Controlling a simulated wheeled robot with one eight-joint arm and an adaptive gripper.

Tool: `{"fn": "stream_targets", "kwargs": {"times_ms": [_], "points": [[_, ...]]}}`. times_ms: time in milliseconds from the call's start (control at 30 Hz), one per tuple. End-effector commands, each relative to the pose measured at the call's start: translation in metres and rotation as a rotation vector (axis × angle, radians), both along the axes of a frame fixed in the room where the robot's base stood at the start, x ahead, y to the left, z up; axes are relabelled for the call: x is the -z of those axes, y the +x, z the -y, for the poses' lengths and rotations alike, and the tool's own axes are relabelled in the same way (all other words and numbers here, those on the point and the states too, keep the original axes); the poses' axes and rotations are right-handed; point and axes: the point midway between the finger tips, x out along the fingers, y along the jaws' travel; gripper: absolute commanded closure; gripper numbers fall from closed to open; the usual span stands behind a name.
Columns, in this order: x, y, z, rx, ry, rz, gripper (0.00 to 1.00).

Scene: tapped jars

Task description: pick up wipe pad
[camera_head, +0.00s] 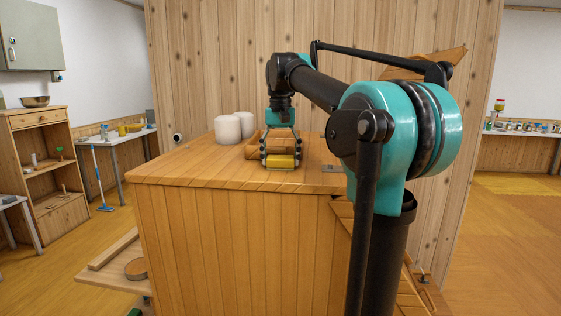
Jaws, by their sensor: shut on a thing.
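The wipe pad (282,162) is a small yellow block low between the fingers of my gripper (281,160). It is close to the top of the wooden cabinet (190,171). My gripper points down and is shut on the pad, with a finger on its left and right sides. I cannot tell whether the pad touches the cabinet top or hangs just above it.
Two white jars (228,130) stand to the left behind my gripper. A wooden tray or box (256,151) sits right behind the gripper, partly hidden. A plank wall rises behind. The cabinet top's front left is bare.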

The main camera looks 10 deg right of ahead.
Motion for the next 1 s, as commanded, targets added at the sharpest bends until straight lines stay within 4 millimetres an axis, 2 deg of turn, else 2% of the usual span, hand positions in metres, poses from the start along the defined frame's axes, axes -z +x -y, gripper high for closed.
{"fn": "stream_targets", "kwargs": {"times_ms": [167, 267, 367, 700, 800, 1000], "points": [[-0.009, 0.0, 0.0, 0.0, 0.0, 0.0, 0.57], [-0.021, 0.0, 0.0, 0.0, 0.0, 0.0, 0.57], [-0.041, 0.0, 0.0, 0.0, 0.0, 0.0, 0.57], [-0.133, 0.001, 0.0, 0.0, 0.0, 0.0, 0.57], [-0.154, 0.001, 0.0, 0.0, 0.0, 0.0, 0.57], [-0.182, 0.001, 0.0, 0.0, 0.0, 0.0, 0.57]]}}
